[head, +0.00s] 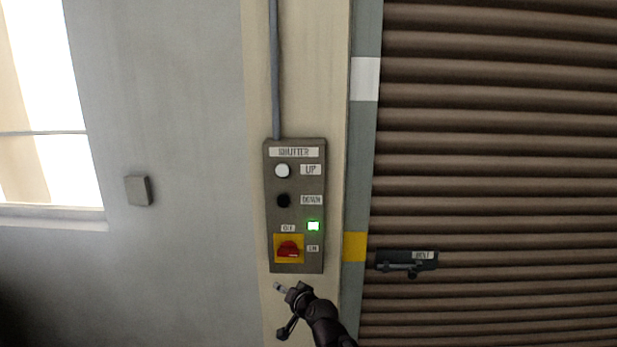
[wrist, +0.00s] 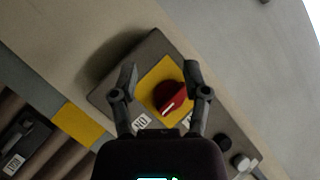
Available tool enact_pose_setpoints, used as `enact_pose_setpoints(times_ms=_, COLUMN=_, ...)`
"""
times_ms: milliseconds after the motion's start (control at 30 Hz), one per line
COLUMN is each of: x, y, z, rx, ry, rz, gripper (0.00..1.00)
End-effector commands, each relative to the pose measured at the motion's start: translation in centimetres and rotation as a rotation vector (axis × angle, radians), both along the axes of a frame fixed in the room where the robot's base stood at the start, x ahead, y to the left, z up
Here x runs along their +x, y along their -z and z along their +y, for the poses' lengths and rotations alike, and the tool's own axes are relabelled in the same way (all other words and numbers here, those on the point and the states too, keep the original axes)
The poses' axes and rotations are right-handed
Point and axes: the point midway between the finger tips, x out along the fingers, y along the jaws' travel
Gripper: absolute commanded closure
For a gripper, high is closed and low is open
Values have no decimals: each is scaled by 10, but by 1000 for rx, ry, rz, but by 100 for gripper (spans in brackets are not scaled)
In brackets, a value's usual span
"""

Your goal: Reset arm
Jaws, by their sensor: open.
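My gripper (head: 281,308) is in front of the wall below the shutter control box (head: 273,220) in the head view. In the wrist view my gripper (wrist: 160,80) is open and empty, its two fingers on either side of the red rotary switch (wrist: 172,97) on its yellow plate (wrist: 152,78). The same red switch (head: 289,249) shows in the head view at the bottom of the box, with OFF and ON labels beside it. A green lamp (head: 313,226) is lit above the ON label. I cannot tell the gap between fingers and switch.
Above the switch are a white UP button (head: 282,171) and a black DOWN button (head: 283,200). A brown roller shutter (head: 490,150) with a dark latch (head: 405,262) stands to the right. A small grey box (head: 138,190) and a window (head: 45,100) are to the left.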

Motion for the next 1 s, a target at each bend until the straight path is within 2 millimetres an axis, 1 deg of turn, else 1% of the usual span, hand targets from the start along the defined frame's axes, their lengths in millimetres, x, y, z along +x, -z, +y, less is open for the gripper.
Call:
enact_pose_setpoints(times_ms=33, x=-5, y=9, z=-9, rx=-45, ry=-19, rz=34, gripper=40)
enact_pose_setpoints(times_ms=167, x=-19, y=35, z=-32, rx=-170, ry=-74, rz=140, gripper=40)
enact_pose_setpoints(times_ms=200, x=-24, y=43, z=-41, rx=-209, ry=-88, rz=175, gripper=40)
enact_pose_setpoints(times_ms=367, x=-48, y=73, z=-77, rx=-354, ry=-134, rz=329, gripper=40)
enact_pose_setpoints(times_ms=500, x=-73, y=96, z=-115, rx=-474, ry=-159, rz=479, gripper=40)
enact_pose_setpoints(times_ms=567, x=-85, y=104, z=-132, rx=-521, ry=-167, rz=547, gripper=40)
enact_pose_setpoints(times_ms=600, x=-94, y=108, z=-143, rx=-552, ry=-170, rz=595, gripper=40)
enact_pose_setpoints(times_ms=800, x=-136, y=123, z=-196, rx=-677, ry=-173, rz=823, gripper=40)
enact_pose_setpoints(times_ms=900, x=-152, y=126, z=-215, rx=-715, ry=-170, rz=909, gripper=40)
enact_pose_setpoints(times_ms=1000, x=-163, y=126, z=-227, rx=-738, ry=-167, rz=965, gripper=40)
